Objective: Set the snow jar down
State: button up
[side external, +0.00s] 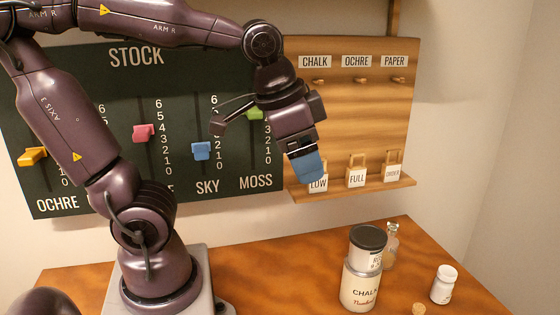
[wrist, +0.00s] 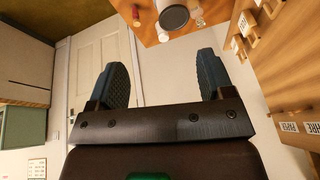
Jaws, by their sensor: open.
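My gripper (side external: 307,168) is raised in front of the wooden tag board, well above the table. In the wrist view my gripper (wrist: 165,78) has its two fingers wide apart with nothing between them. No label reading "snow" can be made out. A small white jar (side external: 445,284) stands upright at the right of the table, its label too small to read. A dark-lidded white can (side external: 378,262) appears on top of a larger can marked CHALK (side external: 359,291). The dark lid also shows at the top of the wrist view (wrist: 174,19).
A clear bottle (side external: 391,246) stands close behind the cans, and a cork (side external: 418,309) lies at the front. The stock board (side external: 135,85) with sliders and the wooden board (side external: 355,115) with hanging tags are on the wall. The table (side external: 270,270) is bare left of the cans.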

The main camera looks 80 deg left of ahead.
jog(key=shift+s+d+f+n+t+h, duration=0.25)
jog(key=shift+s+n, duration=0.2)
jog(key=shift+s, duration=0.5)
jog(key=shift+s+d+f+n+t+h, duration=0.15)
jog(key=shift+s+n+t, duration=0.25)
jog(key=shift+s, duration=0.5)
